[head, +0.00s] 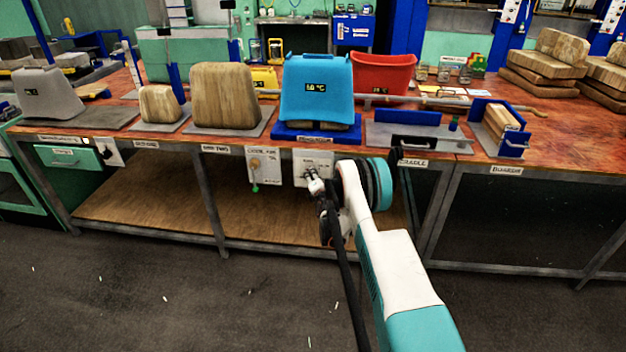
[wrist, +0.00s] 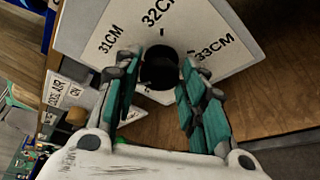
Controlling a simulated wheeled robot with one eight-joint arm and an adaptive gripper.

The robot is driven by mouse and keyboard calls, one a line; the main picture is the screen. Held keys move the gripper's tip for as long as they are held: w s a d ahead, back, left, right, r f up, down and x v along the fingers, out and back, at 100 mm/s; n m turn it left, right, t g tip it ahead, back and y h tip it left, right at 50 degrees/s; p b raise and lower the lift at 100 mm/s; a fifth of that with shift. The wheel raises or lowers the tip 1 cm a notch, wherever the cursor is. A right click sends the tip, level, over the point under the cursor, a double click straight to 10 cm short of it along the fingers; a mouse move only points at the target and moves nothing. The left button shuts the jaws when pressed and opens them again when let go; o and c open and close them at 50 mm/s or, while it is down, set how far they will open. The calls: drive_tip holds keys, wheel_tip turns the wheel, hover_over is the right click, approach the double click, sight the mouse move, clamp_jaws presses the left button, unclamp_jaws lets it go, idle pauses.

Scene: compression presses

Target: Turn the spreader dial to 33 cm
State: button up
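The spreader dial's white plate (wrist: 95,22) fills the top of the wrist view, marked 31CM at left, 32CM at top and 33CM at right. Its round black knob (wrist: 161,66) sits at the plate's middle. The knob's pointer is too dark to make out. My gripper (wrist: 160,75) has its teal-padded fingers spread, one on each side of the knob, with narrow gaps showing. In the head view, my gripper (head: 316,183) is at the lower part of the white dial panel (head: 312,163) on the bench front, and the knob is hidden.
A blue press block showing a temperature (head: 317,88) stands on the bench above. A wooden lower shelf (head: 150,200) runs under the bench.

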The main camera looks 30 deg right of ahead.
drive_tip(key=shift+o, duration=0.6)
drive_tip(key=v, duration=0.7)
drive_tip(key=shift+s, duration=0.25)
drive_tip(key=shift+a, duration=0.2)
